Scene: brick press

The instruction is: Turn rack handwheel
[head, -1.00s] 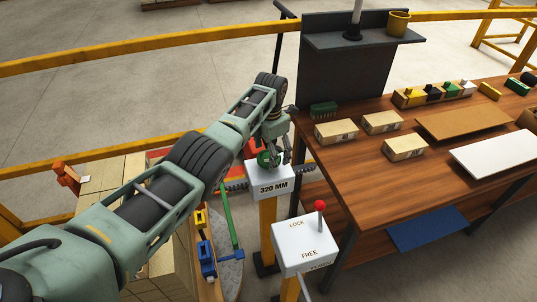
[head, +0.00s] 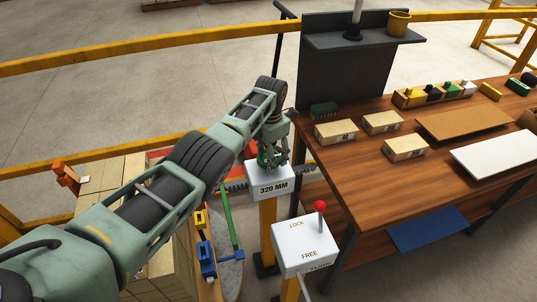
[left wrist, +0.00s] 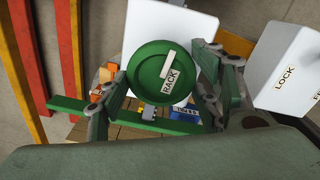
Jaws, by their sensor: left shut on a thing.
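The green rack handwheel (left wrist: 150,68) faces the left wrist camera, with a pale bar and a tilted RACK label on it. My left gripper (left wrist: 168,84) has its fingers on both sides of the wheel and is shut on its rim. In the head view my left gripper (head: 272,157) reaches down over the white post box (head: 270,182) marked 320 MM and hides most of the wheel. My right gripper is in neither view.
A white box (head: 303,246) with a red-knobbed lever and LOCK and FREE marks stands close in front. The wooden bench (head: 360,205) with blocks and boards is at the right. A yellow rail (head: 130,52) runs behind.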

